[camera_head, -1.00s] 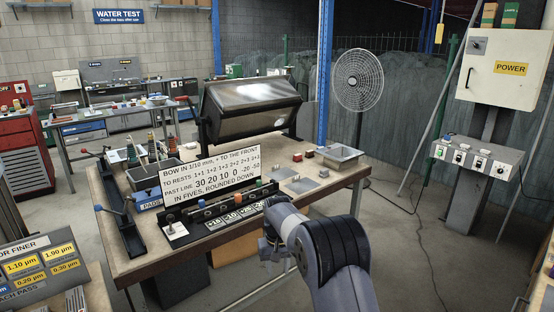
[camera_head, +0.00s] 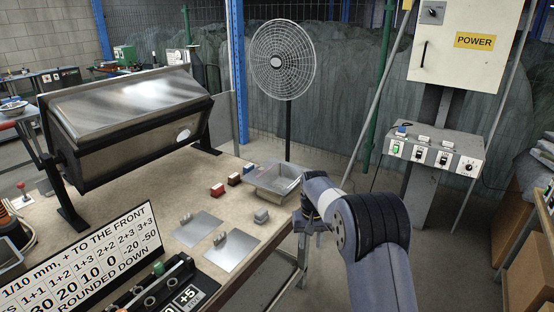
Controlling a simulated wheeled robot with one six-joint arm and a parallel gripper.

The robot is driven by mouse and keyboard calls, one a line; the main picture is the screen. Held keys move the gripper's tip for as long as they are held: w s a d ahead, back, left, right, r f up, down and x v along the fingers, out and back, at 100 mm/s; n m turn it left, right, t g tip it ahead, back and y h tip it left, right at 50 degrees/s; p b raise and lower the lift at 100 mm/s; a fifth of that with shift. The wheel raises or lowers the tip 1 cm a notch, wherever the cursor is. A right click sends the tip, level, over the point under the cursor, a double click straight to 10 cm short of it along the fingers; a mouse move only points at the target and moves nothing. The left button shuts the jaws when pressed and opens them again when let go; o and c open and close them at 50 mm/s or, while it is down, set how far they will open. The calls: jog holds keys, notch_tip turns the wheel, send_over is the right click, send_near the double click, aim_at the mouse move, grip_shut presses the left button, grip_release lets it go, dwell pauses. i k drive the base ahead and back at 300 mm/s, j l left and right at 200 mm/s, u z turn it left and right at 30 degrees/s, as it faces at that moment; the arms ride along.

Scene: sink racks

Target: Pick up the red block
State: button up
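A small red block (camera_head: 217,190) sits on the workbench top (camera_head: 150,170), left of a shallow grey metal tray (camera_head: 276,182).
Two thin metal plates (camera_head: 232,250) and a small grey block (camera_head: 261,215) lie near the bench's front edge. A large tilted metal panel (camera_head: 125,110) in a black frame stands at the left. A white sign (camera_head: 90,265) and a fan (camera_head: 284,62) flank the work area.

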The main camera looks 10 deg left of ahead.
aim_at(218, 189)
jog(key=i+l+z, duration=0.25)
jog(key=i, duration=0.4)
jog(key=i+j+z, duration=0.25)
jog(key=i, duration=0.45)
jog(key=i+j+u, duration=0.1)
jog(key=u, duration=0.35)
jog(key=i+l+u, duration=0.1)
jog(key=i+u, duration=0.45)
jog(key=u, duration=0.3)
jog(key=i+l+u, duration=0.2)
jog(key=u, duration=0.2)
jog(key=i+u, duration=0.1)
jog(key=u, duration=0.15)
jog(key=i+u, duration=0.25)
jog(key=k+l, duration=0.05)
jog(key=k, duration=0.05)
